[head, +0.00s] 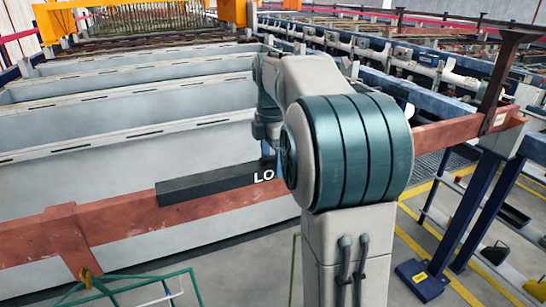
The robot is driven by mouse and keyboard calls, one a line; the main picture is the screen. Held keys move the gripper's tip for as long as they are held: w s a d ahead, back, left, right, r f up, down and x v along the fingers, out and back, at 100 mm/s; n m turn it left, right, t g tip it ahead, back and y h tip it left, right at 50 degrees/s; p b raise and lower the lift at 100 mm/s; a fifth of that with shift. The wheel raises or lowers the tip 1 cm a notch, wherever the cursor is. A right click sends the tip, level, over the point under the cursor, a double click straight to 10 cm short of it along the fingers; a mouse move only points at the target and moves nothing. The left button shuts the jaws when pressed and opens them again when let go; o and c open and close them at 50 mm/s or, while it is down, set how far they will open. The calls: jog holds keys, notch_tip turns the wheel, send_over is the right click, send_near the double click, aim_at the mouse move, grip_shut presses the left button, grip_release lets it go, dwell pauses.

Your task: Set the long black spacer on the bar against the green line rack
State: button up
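The long black spacer (205,185) lies lengthwise along the rust-red bar (125,215), at or just above its top edge; I cannot tell whether it touches. White letters "LO" show near its right end, and my arm hides the rest. My gripper (268,158) is near the right end of the spacer, mostly hidden behind my own arm. Its fingers do not show clearly, so I cannot see whether they hold the spacer. A green tubular frame (150,276), perhaps the green line rack, stands at the lower left, nearer than the bar.
Long grey tanks (125,115) fill the area behind the bar. A rust-red upright (72,240) joins the bar at left. Blue supports (478,205) and yellow floor lines stand at right. Grey floor is open at lower centre.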

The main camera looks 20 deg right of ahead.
notch_tip(320, 180, up, 14)
jog(key=p, duration=0.1)
jog(key=shift+p, duration=0.35)
jog(key=s+a+f+m+t, duration=0.1)
jog(key=s+a+f+m, duration=0.4)
jog(key=s+f+m, duration=0.4)
jog(key=s+a+f+m+t, duration=0.2)
jog(key=s+a+f+m, duration=0.3)
jog(key=s+f+m, duration=0.4)
jog(key=s+f, duration=0.4)
jog(key=shift+a+f, duration=0.2)
dwell(0.5)
